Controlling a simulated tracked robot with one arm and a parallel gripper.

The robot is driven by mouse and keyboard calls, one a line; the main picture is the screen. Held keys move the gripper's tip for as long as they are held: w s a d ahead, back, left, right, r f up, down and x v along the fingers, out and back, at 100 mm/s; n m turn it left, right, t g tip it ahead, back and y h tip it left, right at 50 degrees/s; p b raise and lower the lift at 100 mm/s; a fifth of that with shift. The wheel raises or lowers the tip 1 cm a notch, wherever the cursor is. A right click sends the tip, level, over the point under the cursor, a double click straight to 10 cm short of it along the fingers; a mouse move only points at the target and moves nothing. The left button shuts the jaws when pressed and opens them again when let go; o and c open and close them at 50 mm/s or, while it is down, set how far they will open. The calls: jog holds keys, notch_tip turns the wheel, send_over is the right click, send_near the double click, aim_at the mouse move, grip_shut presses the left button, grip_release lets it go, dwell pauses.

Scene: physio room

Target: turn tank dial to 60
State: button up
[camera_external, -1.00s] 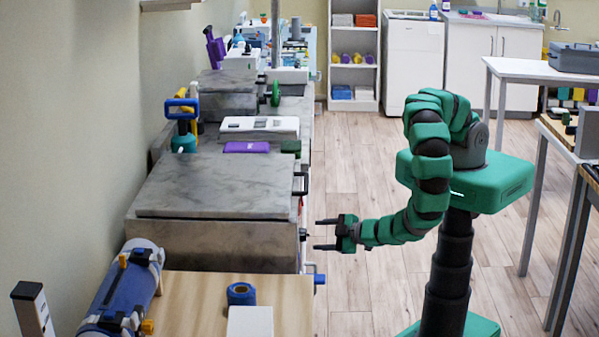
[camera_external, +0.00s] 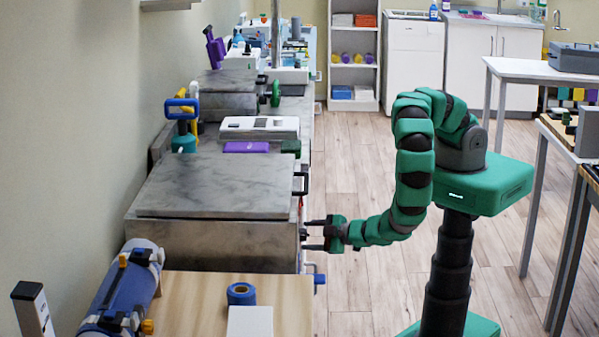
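The tank (camera_external: 215,237) is a grey metal box with a marbled grey lid, on the left side of the room. Its dial is on the right-hand face, seen edge-on near the dark knob shape (camera_external: 303,235); its marks and setting cannot be read. My gripper (camera_external: 308,234) points left at that face. Its two dark fingers are apart, with their tips at or very close to the dial. I cannot tell whether they touch it, and the tips partly hide it.
A black handle (camera_external: 300,183) sticks out of the tank's right face above my gripper. A blue-handled tap (camera_external: 319,279) sticks out below it. A wooden table (camera_external: 190,295) with blue tape (camera_external: 241,293) stands in front. The floor (camera_external: 350,160) behind my arm is clear.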

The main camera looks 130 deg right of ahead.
jog(key=c, duration=0.8)
jog(key=shift+m+y+p, duration=0.4)
jog(key=shift+m+p, duration=0.1)
jog(key=shift+p, duration=0.5)
jog(key=o, duration=1)
jog(key=shift+r, duration=0.1)
jog(key=shift+f+p+v, duration=0.1)
jog(key=shift+p+v, duration=0.35)
jog(key=shift+v, duration=3)
jog(key=shift+f+p+v, duration=0.15)
jog(key=shift+p+v, duration=0.25)
jog(key=shift+v, duration=3)
